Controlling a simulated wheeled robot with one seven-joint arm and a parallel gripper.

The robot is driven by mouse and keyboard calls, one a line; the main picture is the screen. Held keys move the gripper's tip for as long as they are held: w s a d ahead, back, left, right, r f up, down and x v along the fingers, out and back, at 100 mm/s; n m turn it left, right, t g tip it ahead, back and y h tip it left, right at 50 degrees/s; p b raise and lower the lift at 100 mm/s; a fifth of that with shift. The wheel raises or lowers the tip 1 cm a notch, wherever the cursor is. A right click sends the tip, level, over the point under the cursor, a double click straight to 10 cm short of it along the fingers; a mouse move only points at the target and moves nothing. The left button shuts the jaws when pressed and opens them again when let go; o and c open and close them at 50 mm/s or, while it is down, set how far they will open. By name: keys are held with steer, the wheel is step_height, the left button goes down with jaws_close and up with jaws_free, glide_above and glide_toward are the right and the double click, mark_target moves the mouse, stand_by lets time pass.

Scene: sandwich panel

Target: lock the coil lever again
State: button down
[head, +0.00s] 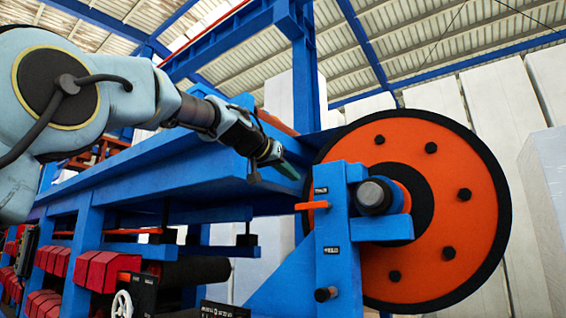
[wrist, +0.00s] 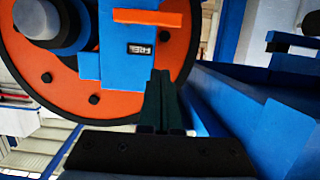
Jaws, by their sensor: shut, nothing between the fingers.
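The coil lever is a short orange bar (head: 312,205) on the blue upright post (head: 330,230) in front of the big orange coil disc (head: 440,160). It lies level, sticking out to the left of the post. In the wrist view the orange lever (wrist: 147,17) is near the top, with a small dark label (wrist: 141,48) that seems to read FREE close by. My gripper (head: 291,171) is shut and empty, up and left of the lever and apart from it. Its dark fingers also show in the wrist view (wrist: 161,95), pointing toward the post.
A grey round hub (head: 374,195) sticks out beside the post. A second dark label (head: 331,250) and a dark knob (head: 326,294) are lower on the post. The long blue machine table (head: 180,165) runs left beneath my arm. Open space lies left of the lever.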

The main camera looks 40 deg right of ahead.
mark_target(300, 208)
steer(key=d+f, duration=0.3)
steer(key=f, duration=0.2)
steer(key=shift+w+d+p, duration=0.2)
steer(key=shift+w+p, duration=0.1)
steer(key=shift+w, duration=0.15)
steer(key=shift+w+f+n+g+b, duration=0.2)
steer(key=shift+f+n+g+b, duration=0.15)
steer(key=shift+n+b, duration=0.4)
steer(key=f+n+b, duration=0.1)
steer(key=f+b, duration=0.1)
steer(key=b, duration=0.1)
steer(key=shift+w+a+n+g+h, duration=0.1)
steer(key=shift+w+n+g+h, duration=0.1)
steer(key=shift+n+g+h, duration=0.15)
steer(key=s+d+f+n+g+h+b, duration=0.1)
steer(key=s+f+n+g+h+b, duration=0.1)
steer(key=f+n+b, duration=0.4)
steer(key=s+n+b, duration=0.1)
steer(key=n+b, duration=0.4)
steer(key=b, duration=0.1)
steer(key=shift+s+f, duration=0.15)
steer(key=shift+s, duration=0.25)
steer(key=shift+s+h, duration=0.1)
steer(key=shift+h, duration=0.15)
